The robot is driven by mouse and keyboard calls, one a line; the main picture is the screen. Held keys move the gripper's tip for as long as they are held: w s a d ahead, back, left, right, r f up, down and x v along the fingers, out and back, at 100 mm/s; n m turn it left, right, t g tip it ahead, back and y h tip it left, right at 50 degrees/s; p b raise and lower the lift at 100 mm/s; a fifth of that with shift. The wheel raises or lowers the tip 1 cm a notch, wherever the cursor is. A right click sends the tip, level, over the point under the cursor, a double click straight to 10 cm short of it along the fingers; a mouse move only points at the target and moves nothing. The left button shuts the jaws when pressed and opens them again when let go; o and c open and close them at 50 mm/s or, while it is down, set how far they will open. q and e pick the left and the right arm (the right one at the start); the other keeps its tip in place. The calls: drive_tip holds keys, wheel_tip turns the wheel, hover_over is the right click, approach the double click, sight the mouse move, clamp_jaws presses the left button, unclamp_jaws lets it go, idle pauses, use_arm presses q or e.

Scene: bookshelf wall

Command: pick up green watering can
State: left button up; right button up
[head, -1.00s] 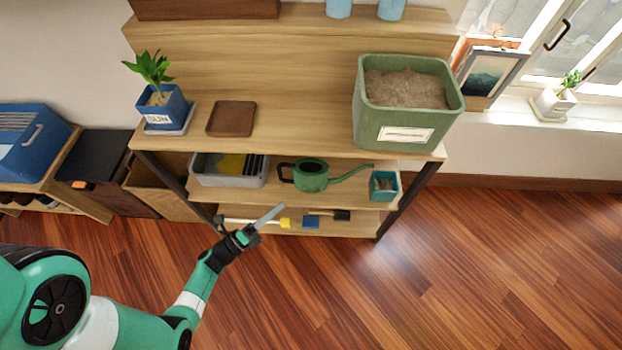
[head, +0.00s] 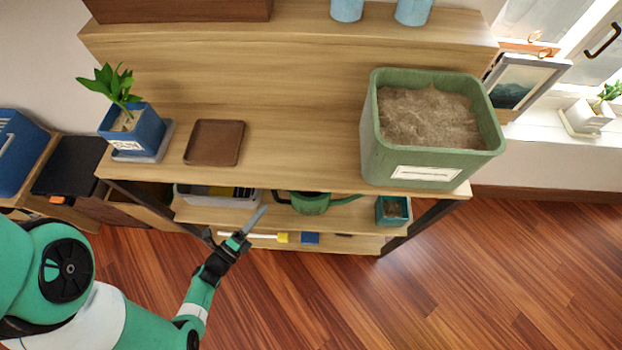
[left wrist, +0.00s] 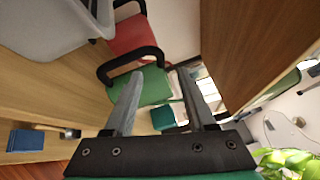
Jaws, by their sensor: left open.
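The green watering can (head: 310,204) stands on the middle shelf of the wooden rack; its top is partly hidden under the upper board in the head view. Its spout points right. In the left wrist view the green can (left wrist: 152,86) and its black handle (left wrist: 128,62) show ahead, between and beyond the fingertips. My left gripper (head: 248,226) is open and empty, in front of the shelf and left of the can. Its two grey fingers (left wrist: 158,92) stand apart in the left wrist view. My right gripper is not in view.
A grey tray (head: 220,198) sits left of the can and a small teal pot (head: 393,210) right of it. The upper board (head: 290,150) overhangs the can. A large green planter (head: 430,140) stands on top. Small tools lie on the lowest shelf.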

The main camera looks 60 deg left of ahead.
use_arm(q)
drive_tip(key=b+x, duration=0.1)
drive_tip(key=x, duration=0.2)
drive_tip(key=b+x, duration=0.1)
drive_tip(key=x, duration=0.2)
drive_tip(key=b+x, duration=0.1)
drive_tip(key=x, duration=0.3)
drive_tip(key=shift+w+d+f, duration=0.15)
drive_tip(key=shift+w+d, duration=0.1)
drive_tip(key=shift+d, duration=0.1)
drive_tip(key=shift+w+a, duration=0.1)
drive_tip(key=shift+w, duration=0.15)
drive_tip(key=shift+s, duration=0.1)
drive_tip(key=shift+c, duration=0.9)
clamp_jaws()
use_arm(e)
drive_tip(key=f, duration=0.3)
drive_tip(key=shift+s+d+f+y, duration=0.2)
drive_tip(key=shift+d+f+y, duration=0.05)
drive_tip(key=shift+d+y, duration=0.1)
use_arm(q)
drive_tip(key=shift+r, duration=0.25)
